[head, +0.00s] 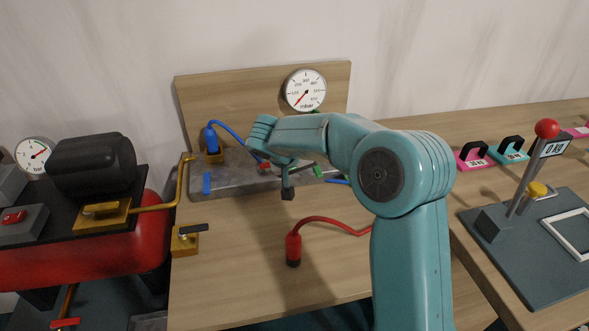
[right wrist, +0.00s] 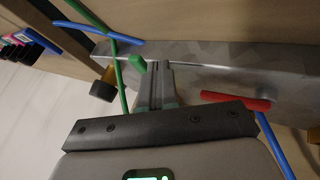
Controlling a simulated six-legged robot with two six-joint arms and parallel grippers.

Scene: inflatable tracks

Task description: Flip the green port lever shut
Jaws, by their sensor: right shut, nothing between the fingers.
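The green port lever (head: 318,171) shows as a small green bar at the front of the grey manifold block (head: 235,181), just right of my right gripper (head: 288,192). In the right wrist view the lever (right wrist: 137,62) is a thick green piece close to the left of my right gripper's fingertips (right wrist: 160,66). I cannot tell whether they touch. The fingers are together and empty. A thin green hose (right wrist: 121,75) runs beside the lever. My right arm hides part of the block in the head view. My left gripper is not in view.
A red lever (right wrist: 236,101) lies on the block right of my fingers in the right wrist view. A blue lever (head: 206,183) stands at the block's left end. A gauge (head: 305,90) is behind.

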